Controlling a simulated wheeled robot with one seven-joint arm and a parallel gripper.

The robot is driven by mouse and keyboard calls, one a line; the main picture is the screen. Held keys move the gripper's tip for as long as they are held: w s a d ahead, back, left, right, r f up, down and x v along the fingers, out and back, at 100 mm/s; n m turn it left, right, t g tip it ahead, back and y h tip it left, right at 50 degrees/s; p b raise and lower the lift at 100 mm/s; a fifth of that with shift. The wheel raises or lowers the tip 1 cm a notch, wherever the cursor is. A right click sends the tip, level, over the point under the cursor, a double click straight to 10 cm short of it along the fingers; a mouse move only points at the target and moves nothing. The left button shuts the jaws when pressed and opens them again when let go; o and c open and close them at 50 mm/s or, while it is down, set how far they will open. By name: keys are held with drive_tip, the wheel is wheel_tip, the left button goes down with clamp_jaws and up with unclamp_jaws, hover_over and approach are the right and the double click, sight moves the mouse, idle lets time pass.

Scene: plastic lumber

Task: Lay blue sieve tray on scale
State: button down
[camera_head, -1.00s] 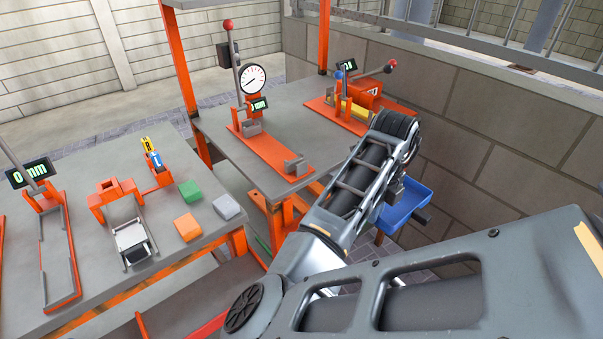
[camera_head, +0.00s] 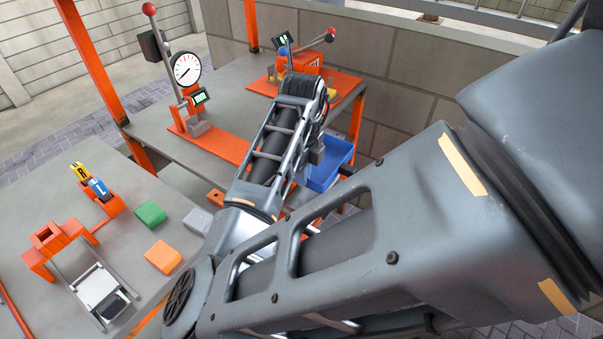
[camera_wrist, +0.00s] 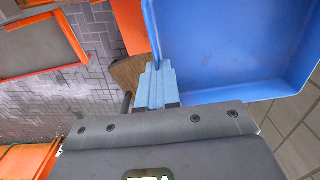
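The blue sieve tray (camera_head: 328,166) hangs beside the far table's right side, low against the brick wall, partly hidden by my arm. In the wrist view the tray (camera_wrist: 235,45) fills the upper right, with its open inside facing the camera. My gripper (camera_wrist: 157,85) is shut on the tray's near left wall, with pale blue fingers close together there. In the head view the gripper is mostly hidden behind my arm. A flat device with a light plate and a dark end (camera_head: 98,288) lies on the near left table; it may be the scale, but I cannot tell.
The near table (camera_head: 40,190) also bears a green block (camera_head: 150,214), an orange block (camera_head: 163,257) and a grey block (camera_head: 197,221). The far table (camera_head: 232,108) bears a dial gauge stand (camera_head: 186,68) and an orange lever device (camera_head: 300,62). A brick wall (camera_head: 410,70) rises at right.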

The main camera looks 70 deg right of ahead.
drive_tip(key=shift+f+b, duration=3.4)
drive_tip(key=shift+f, duration=0.95)
drive_tip(key=shift+f+b, duration=0.55)
drive_tip(key=shift+f, duration=0.2)
drive_tip(key=c, duration=1.3)
unclamp_jaws()
drive_tip(key=shift+r, duration=0.15)
drive_tip(key=shift+r, duration=3.85)
